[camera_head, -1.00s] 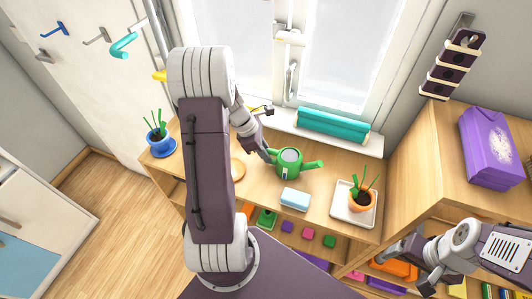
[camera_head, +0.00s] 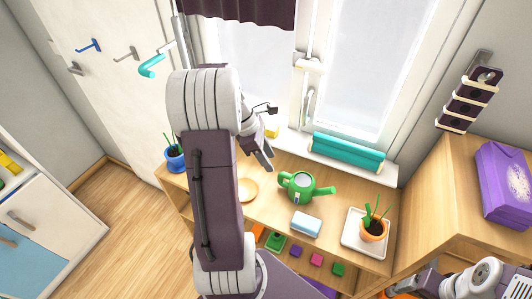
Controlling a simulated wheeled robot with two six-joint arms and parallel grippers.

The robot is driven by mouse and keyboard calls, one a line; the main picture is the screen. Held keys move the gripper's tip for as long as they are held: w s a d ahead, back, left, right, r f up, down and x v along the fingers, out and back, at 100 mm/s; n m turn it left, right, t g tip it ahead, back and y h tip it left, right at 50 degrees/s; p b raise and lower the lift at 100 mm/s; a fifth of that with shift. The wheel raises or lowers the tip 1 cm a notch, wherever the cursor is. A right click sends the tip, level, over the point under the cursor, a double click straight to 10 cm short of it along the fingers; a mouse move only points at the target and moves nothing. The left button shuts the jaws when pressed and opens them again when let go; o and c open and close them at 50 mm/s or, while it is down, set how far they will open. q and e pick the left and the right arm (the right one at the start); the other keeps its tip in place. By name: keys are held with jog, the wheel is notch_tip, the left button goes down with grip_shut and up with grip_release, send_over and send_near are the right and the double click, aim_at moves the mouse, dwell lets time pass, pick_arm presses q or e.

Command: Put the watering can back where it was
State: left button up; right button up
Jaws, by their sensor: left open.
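The green watering can (camera_head: 300,187) stands upright on the wooden shelf top (camera_head: 270,213) below the window, its spout pointing right. My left gripper (camera_head: 264,159) is open and empty, up and to the left of the can, apart from it. My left arm covers part of the shelf's left side. My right gripper (camera_head: 402,286) is low at the right, cut by the bottom edge; its jaws are not clear.
A wooden dish (camera_head: 247,190) lies left of the can, a light blue block (camera_head: 306,224) in front. An orange pot on a white tray (camera_head: 352,238) stands right, a blue pot (camera_head: 175,159) left. A teal roll (camera_head: 347,153) lies on the windowsill.

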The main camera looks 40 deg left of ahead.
pick_arm(q)
jog(key=s+d+f+m+y, duration=0.1)
jog(key=s+d+m, duration=0.1)
jog(key=d+m, duration=0.3)
jog(key=s+d+f+m+g+y, duration=0.1)
jog(key=d+m, duration=0.4)
jog(key=m, duration=0.6)
jog(key=s+d+f+m+y, duration=0.1)
jog(key=s+d+f+m, duration=0.2)
jog(key=d+m, duration=0.3)
jog(key=shift+s+f+m+y, duration=0.2)
jog(key=shift+s+m+y, duration=0.1)
jog(key=shift+s+m, duration=0.6)
jog(key=shift+s+d+f+m, duration=0.1)
jog(key=shift+s+m, duration=0.1)
jog(key=shift+m, duration=0.3)
jog(key=shift+w+a+f, duration=0.1)
jog(key=shift+w+a, duration=0.05)
jog(key=shift+a, duration=0.05)
jog(key=shift+d, duration=0.15)
